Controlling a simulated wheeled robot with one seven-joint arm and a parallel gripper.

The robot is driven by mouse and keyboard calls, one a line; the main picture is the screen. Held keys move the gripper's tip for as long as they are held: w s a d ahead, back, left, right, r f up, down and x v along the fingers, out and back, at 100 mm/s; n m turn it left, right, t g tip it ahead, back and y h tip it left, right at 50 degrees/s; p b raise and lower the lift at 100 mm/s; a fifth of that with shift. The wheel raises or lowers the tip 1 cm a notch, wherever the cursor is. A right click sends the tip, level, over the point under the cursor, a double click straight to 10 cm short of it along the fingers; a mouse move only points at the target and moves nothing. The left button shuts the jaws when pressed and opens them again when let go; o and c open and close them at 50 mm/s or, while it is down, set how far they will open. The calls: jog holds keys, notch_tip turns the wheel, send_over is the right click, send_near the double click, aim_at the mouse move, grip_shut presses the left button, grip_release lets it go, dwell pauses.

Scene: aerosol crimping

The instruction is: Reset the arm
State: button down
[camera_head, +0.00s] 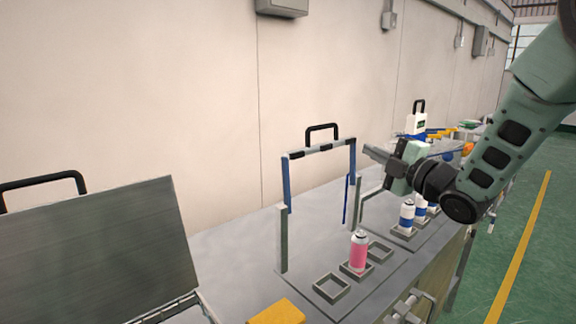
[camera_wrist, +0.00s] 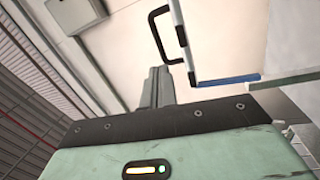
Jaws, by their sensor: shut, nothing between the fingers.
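My gripper (camera_head: 376,154) is shut and empty, raised above the grey workbench at the right of the head view. Its fingers point left toward the blue-and-grey frame with a black handle (camera_head: 321,146). In the wrist view the closed fingers (camera_wrist: 157,86) stick up past the dark bracket, with the frame's black handle (camera_wrist: 163,34) just beyond them. My arm reaches in from the upper right. Whether the fingers touch the frame cannot be told.
A pink can (camera_head: 359,252) stands in a square holder on the bench (camera_head: 235,255), with empty holders (camera_head: 331,288) beside it. White-and-blue cans (camera_head: 407,216) stand below my gripper. A yellow block (camera_head: 277,313) and a grey panel (camera_head: 95,255) are at front left. The wall (camera_head: 200,110) runs behind.

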jog(key=s+a+f+m+g+h, duration=0.6)
jog(key=s+a+f+m+g, duration=0.35)
jog(key=s, duration=0.45)
jog(key=s+f+m+g+h, duration=0.2)
jog(key=s+f+g, duration=0.1)
jog(key=s, duration=0.9)
jog(key=s+f+m+g+h, duration=0.1)
jog(key=s+f+m+g, duration=0.2)
jog(key=s, duration=0.9)
jog(key=shift+s+m+g+h, duration=0.15)
jog(key=shift+m+g+h, duration=0.25)
jog(key=shift+g, duration=0.15)
